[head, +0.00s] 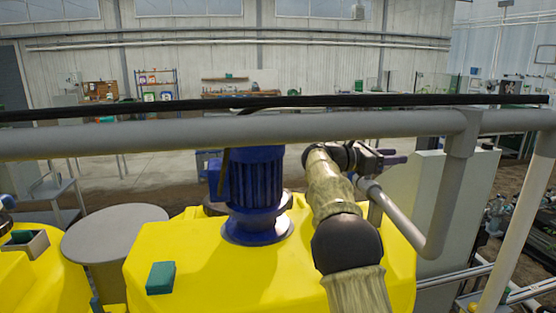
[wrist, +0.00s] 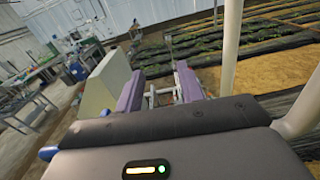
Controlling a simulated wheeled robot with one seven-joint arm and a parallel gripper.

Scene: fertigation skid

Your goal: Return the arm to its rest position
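My arm, in a pale fabric-like cover with dark joints, reaches forward over the yellow tank (head: 190,250) in the head view. My gripper (head: 392,158) is at the far end of the arm, just below the horizontal grey pipe (head: 250,132) and close to the bent grey pipe (head: 405,222). In the wrist view the two purple fingers of my gripper (wrist: 160,92) stand apart with nothing held between them. Whether the arm touches the pipe cannot be told.
A blue motor (head: 255,185) stands on the tank, left of my arm. A green block (head: 160,278) lies on the tank top. A black hose (head: 300,101) runs along the pipe. A pale panel (head: 455,195) stands at right. A round grey lid (head: 112,232) is at left.

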